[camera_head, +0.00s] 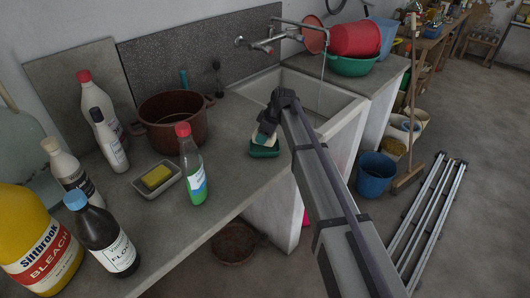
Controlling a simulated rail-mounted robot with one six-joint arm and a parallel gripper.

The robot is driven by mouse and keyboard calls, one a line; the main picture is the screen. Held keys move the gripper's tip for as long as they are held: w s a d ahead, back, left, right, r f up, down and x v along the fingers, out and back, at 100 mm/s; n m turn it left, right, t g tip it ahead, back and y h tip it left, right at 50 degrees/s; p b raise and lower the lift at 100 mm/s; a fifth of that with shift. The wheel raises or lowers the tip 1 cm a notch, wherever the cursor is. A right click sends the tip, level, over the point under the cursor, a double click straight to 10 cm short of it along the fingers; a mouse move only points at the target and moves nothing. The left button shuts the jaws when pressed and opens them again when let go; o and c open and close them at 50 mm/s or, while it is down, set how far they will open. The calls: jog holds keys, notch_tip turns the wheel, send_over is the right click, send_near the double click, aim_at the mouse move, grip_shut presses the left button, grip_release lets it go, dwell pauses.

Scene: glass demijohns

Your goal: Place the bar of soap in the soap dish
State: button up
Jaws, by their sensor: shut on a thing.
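My gripper (266,130) points down near the front edge of the counter, beside the sink, and is shut on a small pale bar of soap (259,139). A dark green soap dish (264,152) is directly under the soap on the counter. The soap appears at or just above the dish's rim; I cannot tell whether it touches the dish. My gripper and arm hide part of the soap and the dish's right side.
A green-liquid bottle (192,168), a brown pot (172,122) and a grey tray (147,192) with a yellow sponge (157,176) stand to the left. Several bottles crowd the far left. The sink (318,94) lies behind my arm.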

notch_tip(320, 180, down, 4)
jog(key=b, duration=0.3)
jog(key=shift+r+b, duration=0.15)
jog(key=shift+b, duration=0.15)
jog(key=shift+c, duration=0.4)
jog(key=shift+s, duration=0.1)
jog(key=shift+c, duration=0.5)
jog(key=shift+r, duration=0.2)
jog(key=shift+c, duration=0.5)
jog(key=o, duration=1)
jog(key=p+v, duration=1.2)
jog(key=s+d+f+m+h+b, duration=0.1)
jog(key=s+d+m, duration=0.4)
jog(key=s, duration=0.5)
jog(key=s+d+f+m+h+b, duration=0.1)
jog(key=s+d+m, duration=0.4)
jog(key=s, duration=0.6)
jog(key=s+d+f+m+g+h+b, duration=0.1)
jog(key=s+d+m, duration=0.3)
jog(key=s+d, duration=0.4)
jog(key=shift+s+d+f+m+h, duration=0.35)
jog(key=shift+s+f+h, duration=0.25)
jog(key=shift+s, duration=0.9)
